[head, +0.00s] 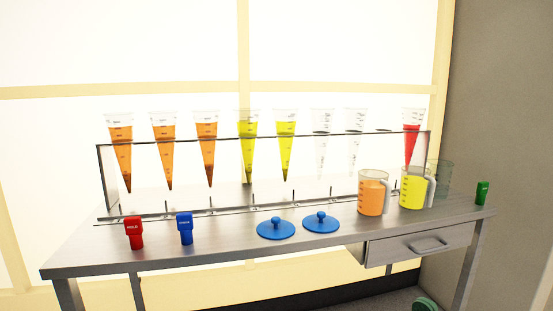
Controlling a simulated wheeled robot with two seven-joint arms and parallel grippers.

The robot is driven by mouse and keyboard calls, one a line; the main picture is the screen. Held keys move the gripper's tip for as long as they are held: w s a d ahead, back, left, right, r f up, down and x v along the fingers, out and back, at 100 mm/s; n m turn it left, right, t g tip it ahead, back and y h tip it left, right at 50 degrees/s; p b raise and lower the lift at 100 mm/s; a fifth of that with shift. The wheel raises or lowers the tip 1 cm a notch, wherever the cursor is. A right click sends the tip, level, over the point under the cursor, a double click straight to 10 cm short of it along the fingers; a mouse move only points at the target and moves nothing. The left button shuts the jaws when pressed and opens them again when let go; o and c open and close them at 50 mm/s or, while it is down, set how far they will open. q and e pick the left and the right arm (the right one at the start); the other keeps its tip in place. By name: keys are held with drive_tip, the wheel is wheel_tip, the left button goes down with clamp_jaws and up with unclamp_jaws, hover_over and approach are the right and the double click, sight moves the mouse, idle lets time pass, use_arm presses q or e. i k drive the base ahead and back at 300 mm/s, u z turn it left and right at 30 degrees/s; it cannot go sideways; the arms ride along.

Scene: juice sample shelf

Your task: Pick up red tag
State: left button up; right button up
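A red tag (134,232) stands upright near the front left of the metal table, with pale lettering on its wide upper part. A blue tag (185,228) of the same shape stands just to its right. A green tag (482,193) stands at the far right end of the table. Neither of my grippers shows in the head view.
A clear rack (107,180) holds several cones of orange, yellow, clear and red liquid along the table (90,260). Two blue lids (276,229) (321,222) lie in front. An orange jug (372,194) and a yellow jug (412,189) stand right. The front left is clear.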

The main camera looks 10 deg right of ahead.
sight(133, 226)
drive_tip(key=u, duration=2.05)
drive_tip(key=i, duration=1.35)
drive_tip(key=z, duration=1.6)
